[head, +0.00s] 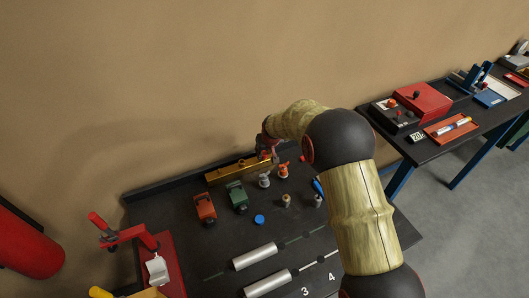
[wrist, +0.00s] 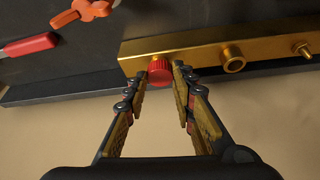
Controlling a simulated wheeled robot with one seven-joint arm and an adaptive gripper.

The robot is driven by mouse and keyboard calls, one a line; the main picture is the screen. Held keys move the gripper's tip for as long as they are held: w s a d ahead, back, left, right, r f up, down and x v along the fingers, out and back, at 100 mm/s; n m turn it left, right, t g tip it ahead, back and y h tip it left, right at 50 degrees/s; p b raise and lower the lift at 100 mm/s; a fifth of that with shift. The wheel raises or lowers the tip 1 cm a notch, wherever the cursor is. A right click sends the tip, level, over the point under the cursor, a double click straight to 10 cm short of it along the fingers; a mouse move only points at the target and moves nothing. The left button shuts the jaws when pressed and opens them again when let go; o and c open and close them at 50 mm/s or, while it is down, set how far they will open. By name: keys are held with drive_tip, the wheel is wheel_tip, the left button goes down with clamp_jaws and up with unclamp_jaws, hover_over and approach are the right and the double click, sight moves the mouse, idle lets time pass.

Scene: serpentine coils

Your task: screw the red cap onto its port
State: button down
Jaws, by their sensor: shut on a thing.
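The red cap (wrist: 160,69) is a ribbed red knob between the fingertips of my gripper (wrist: 162,76) in the wrist view. My gripper is shut on it. The cap sits at the front face of the brass block (wrist: 205,50), near its left end. The port behind the cap is hidden, so I cannot tell how far the cap is seated. An open round brass port (wrist: 232,58) and a thinner brass fitting (wrist: 302,49) show to its right. In the head view my gripper (head: 266,150) is over the brass block (head: 230,172), and the cap is not clear there.
A blue cap (head: 259,219), a green block (head: 237,196), a red block (head: 205,208) and small fittings stand on the dark bench. A red clamp (head: 122,234) is at the left. An orange-topped fitting (head: 283,170) stands close to my gripper. The wall is behind.

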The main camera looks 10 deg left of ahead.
idle(0.5)
drive_tip(key=shift+r+m+p, duration=0.1)
drive_tip(key=shift+m+p, duration=0.3)
drive_tip(key=shift+m+h+b, duration=0.5)
drive_tip(key=shift+m+b, duration=0.1)
drive_tip(key=shift+b, duration=0.25)
drive_tip(key=shift+m+b, duration=0.5)
drive_tip(key=shift+b, duration=0.45)
drive_tip(key=shift+d+f+m+t+h+b, duration=0.1)
drive_tip(key=shift+f+m+t+h+b, duration=0.2)
drive_tip(key=shift+b, duration=0.85)
